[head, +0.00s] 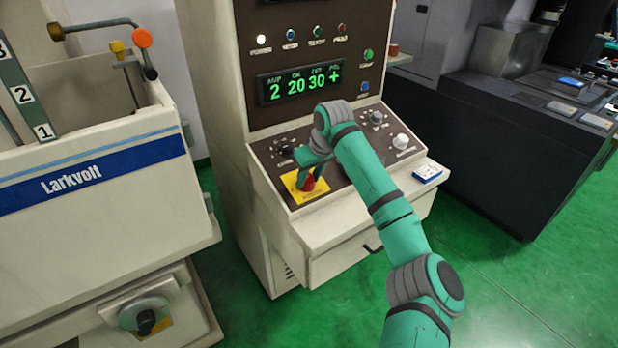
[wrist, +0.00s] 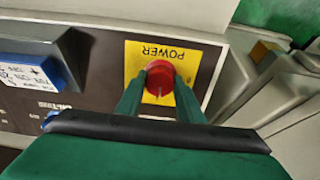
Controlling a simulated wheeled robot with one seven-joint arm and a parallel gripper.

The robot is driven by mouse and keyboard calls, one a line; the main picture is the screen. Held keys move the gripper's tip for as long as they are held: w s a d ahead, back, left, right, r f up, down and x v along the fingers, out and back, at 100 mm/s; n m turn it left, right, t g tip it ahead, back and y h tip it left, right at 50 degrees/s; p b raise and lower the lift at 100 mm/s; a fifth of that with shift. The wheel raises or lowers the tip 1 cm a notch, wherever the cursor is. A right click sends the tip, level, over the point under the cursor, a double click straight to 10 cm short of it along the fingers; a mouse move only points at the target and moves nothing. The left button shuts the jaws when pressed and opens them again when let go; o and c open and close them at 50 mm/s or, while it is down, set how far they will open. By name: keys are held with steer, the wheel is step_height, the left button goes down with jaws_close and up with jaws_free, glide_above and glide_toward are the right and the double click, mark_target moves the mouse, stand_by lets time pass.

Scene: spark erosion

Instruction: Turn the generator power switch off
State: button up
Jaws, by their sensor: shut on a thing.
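The generator power switch (head: 307,183) is a red knob on a yellow plate at the lower left of the generator's sloped panel. In the wrist view the red knob (wrist: 160,78) sits on the yellow plate marked POWER (wrist: 190,62), with a pale line on its face pointing toward my gripper. My gripper (wrist: 160,95) has its two green fingers on either side of the knob, shut on it. In the head view my gripper (head: 308,174) reaches down to the knob and partly covers it. The display (head: 300,84) is lit with green "2 20 30 +".
Other knobs, a dark one (head: 286,152) and a white one (head: 401,141), sit on the same panel. A blue-and-white box (head: 427,173) lies on the ledge at right. The Larkvolt tank (head: 90,180) stands close on the left. Green floor (head: 500,260) is free in front at right.

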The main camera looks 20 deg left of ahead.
steer(key=n, duration=1.2)
steer(key=shift+g, duration=0.3)
steer(key=shift+n, duration=2.1)
steer(key=o, duration=1.1)
steer(key=shift+c, duration=0.2)
steer(key=v, duration=1.1)
steer(key=shift+w, duration=0.1)
